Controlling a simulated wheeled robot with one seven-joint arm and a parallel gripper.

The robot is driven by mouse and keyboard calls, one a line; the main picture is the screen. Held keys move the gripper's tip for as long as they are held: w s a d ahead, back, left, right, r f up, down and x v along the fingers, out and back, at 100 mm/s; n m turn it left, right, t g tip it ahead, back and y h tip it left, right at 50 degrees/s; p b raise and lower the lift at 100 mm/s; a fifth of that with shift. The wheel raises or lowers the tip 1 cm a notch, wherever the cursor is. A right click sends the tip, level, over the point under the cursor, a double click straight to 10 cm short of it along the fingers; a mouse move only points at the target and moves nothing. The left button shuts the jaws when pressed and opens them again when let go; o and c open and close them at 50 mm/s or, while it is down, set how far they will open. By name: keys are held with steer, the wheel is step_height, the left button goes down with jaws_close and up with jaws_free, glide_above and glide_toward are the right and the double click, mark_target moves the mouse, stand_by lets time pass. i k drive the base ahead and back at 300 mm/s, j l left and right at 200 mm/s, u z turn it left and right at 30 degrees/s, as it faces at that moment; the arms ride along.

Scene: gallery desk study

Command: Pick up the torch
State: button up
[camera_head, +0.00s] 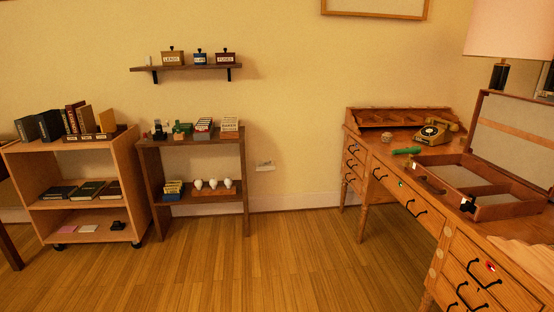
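A small green, elongated thing (406,151) lies on top of the wooden desk (399,139), left of the open case and in front of the telephone. It looks like the torch, but it is too small to be certain. My gripper is not in view.
An open wooden case (507,211) with its lid raised takes up much of the desk top. A telephone (435,130) and a lamp (509,31) stand behind. A dark shelf unit (244,190) and a wheeled bookcase (140,190) stand at left. The wooden floor (280,260) between is clear.

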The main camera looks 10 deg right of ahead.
mark_target(413, 150)
steer(key=i+u, duration=0.15)
steer(key=i, duration=1.8)
steer(key=i+z, duration=0.15)
steer(key=i, duration=0.3)
steer(key=i+j+z, duration=0.2)
steer(key=i, duration=0.25)
steer(key=i+j+z, duration=0.15)
steer(key=i, duration=0.3)
steer(key=i+j+z, duration=0.2)
steer(key=i, duration=0.25)
steer(key=i+j+z, duration=0.8)
steer(key=i+j, duration=0.15)
